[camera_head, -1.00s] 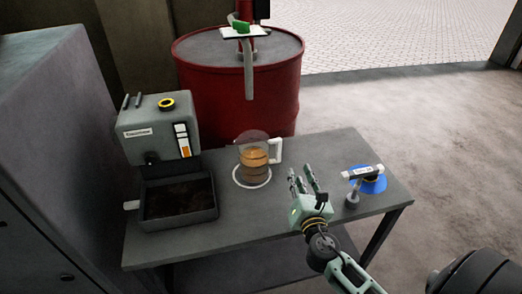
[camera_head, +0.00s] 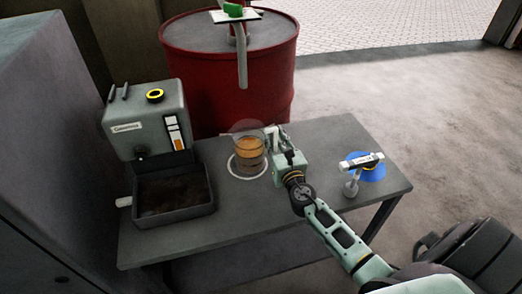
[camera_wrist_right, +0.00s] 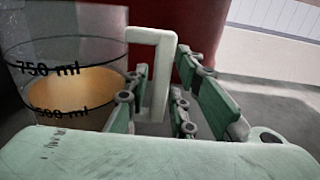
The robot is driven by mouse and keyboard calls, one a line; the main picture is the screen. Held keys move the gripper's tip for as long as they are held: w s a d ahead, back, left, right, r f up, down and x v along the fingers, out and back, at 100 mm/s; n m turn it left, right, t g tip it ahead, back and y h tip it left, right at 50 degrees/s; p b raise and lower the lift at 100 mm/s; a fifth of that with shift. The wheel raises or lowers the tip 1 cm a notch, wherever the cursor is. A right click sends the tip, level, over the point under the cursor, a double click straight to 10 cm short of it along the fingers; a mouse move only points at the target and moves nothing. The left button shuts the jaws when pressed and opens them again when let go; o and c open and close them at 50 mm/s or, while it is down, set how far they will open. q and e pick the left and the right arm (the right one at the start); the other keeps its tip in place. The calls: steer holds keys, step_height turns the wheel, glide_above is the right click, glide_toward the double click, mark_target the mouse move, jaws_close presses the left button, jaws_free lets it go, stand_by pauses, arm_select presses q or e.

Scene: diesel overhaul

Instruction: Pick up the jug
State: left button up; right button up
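The jug (camera_head: 249,148) is clear, with amber liquid in it and a white handle. It stands upright on the table (camera_head: 235,222), inside a white ring mark. My right gripper (camera_head: 280,140) is at the jug's right side, at the handle. In the right wrist view the handle (camera_wrist_right: 160,80) stands between the spread fingers of the right gripper (camera_wrist_right: 160,103), with gaps on both sides. The jug's body, marked 750 ml and 500 ml, is left of the fingers. In the head view the gripper hides part of the handle. My left gripper is not in view.
A grey dispenser (camera_head: 148,122) with a dark drip tray (camera_head: 172,215) stands left of the jug. A red drum (camera_head: 230,85) is behind the table. A blue round item (camera_head: 372,172) and a small labelled tool (camera_head: 360,161) are at the table's right end.

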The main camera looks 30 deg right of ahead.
mark_target(275, 127)
jaws_close()
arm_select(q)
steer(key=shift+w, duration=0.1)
arm_select(e)
steer(key=shift+r, duration=0.1)
step_height(275, 127, up, 10)
steer(key=p, duration=0.7)
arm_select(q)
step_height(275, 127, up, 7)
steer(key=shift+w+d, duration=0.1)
arm_select(e)
steer(key=shift+c, duration=1.7)
jaws_free()
jaws_close()
